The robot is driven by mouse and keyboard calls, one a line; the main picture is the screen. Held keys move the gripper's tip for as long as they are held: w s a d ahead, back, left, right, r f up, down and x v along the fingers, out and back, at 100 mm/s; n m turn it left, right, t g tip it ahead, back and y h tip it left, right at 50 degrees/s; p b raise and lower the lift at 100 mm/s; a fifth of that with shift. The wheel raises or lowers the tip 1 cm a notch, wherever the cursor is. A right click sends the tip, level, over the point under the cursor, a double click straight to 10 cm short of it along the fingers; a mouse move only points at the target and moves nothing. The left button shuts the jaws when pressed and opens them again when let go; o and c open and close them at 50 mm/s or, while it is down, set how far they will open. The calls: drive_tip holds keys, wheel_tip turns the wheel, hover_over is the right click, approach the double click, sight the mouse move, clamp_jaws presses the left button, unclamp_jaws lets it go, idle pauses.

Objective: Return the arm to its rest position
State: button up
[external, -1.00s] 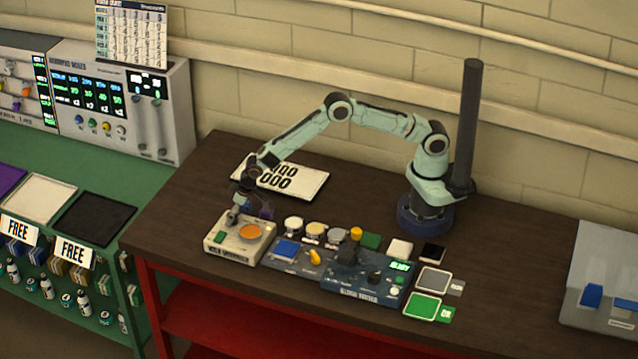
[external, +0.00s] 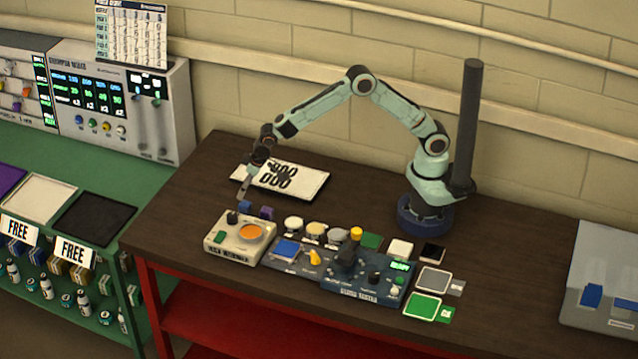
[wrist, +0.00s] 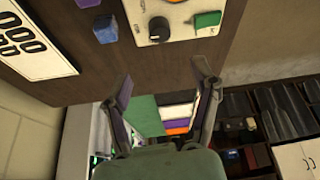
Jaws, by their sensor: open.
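My arm (external: 323,103) is bent in an arch over the brown bench (external: 365,190). My gripper (external: 260,184) hangs at its left end, above and behind a cream box (external: 212,247) with a black knob (external: 232,217), a green button (external: 219,238) and an orange disc (external: 250,233). In the wrist view my gripper (wrist: 164,76) has its two fingers spread wide with nothing between them. The cream box (wrist: 180,13) is beyond the fingertips there, with its black knob (wrist: 160,29) and green button (wrist: 207,19). The gripper is apart from the knob.
A blue block (external: 245,206) and a purple block (external: 267,212) lie behind the box. A white number plate (external: 312,187) lies further back. A dark post (external: 470,120) stands beside my base. A blue control panel (external: 335,285) and several small items line the front.

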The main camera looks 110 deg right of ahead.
drive_tip(key=shift+s+a+r, duration=0.1)
drive_tip(key=shift+r, duration=0.15)
